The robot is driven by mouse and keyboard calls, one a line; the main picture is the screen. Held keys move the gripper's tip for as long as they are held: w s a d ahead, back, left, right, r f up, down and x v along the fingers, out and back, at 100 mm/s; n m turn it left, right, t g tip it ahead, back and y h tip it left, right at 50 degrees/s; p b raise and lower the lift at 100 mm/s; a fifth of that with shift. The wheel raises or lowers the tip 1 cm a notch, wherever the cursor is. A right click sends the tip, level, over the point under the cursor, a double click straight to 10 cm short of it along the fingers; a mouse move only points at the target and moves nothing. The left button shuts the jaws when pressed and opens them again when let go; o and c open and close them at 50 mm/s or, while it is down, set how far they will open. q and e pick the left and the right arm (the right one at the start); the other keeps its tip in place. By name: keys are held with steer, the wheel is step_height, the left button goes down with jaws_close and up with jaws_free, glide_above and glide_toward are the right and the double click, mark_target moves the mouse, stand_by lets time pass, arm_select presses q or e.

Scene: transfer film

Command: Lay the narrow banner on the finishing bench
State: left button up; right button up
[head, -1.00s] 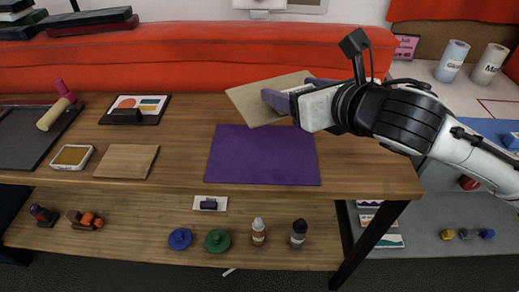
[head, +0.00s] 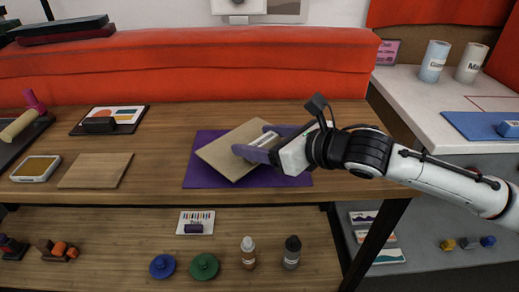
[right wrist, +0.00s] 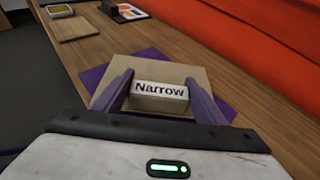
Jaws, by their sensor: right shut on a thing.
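The narrow banner is a flat tan sheet (head: 222,155) with a white block marked "Narrow" on top. In the right wrist view the tan sheet (right wrist: 195,73) extends past the block. My right gripper (head: 263,144) has its purple fingers on both sides of the white block (right wrist: 160,90) and is shut on it. The sheet is over a purple mat (head: 204,180) on the wooden bench (head: 150,185), turned at an angle to the mat. I cannot tell whether it touches the mat. My left gripper is not in view.
A bare wooden board (head: 95,170) and a yellow pad in a white tray (head: 36,168) lie left of the mat. A framed card (head: 110,120) is behind them. A red padded bar (head: 190,60) runs along the back. A white counter (head: 425,90) stands right.

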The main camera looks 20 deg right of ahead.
step_height(320, 180, down, 2)
steer(key=shift+f, duration=0.1)
steer(key=o, duration=1.1)
